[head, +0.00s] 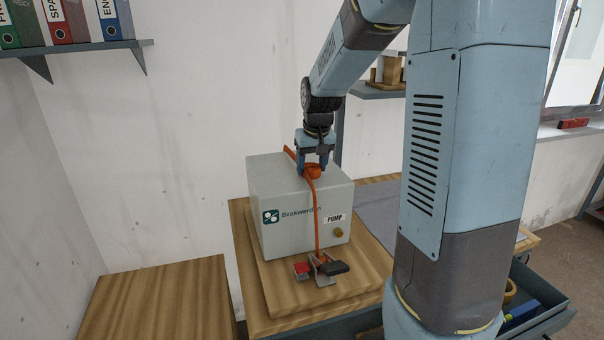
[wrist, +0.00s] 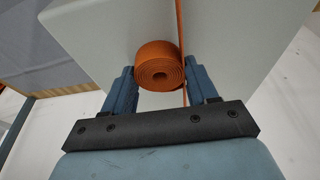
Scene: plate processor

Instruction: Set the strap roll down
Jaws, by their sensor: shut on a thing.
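The orange strap roll (head: 312,170) is at the top of the grey pump box (head: 280,232), held between the fingers of my gripper (head: 315,166). In the wrist view the coiled roll (wrist: 160,66) sits between the two blue fingers of my gripper (wrist: 154,88), with the box (wrist: 110,28) behind it. An orange strap (head: 316,215) runs from the roll down the box front to a metal buckle (head: 325,266) with a red part and a black part. Another short strap end shows left of the roll. Whether the roll touches the box top is unclear.
The box stands on a wooden board (head: 300,305) on a workbench. A wooden top (head: 155,300) lies to the left. An open drawer (head: 545,300) with a blue item is at the lower right. A shelf with binders (head: 85,50) hangs at the upper left.

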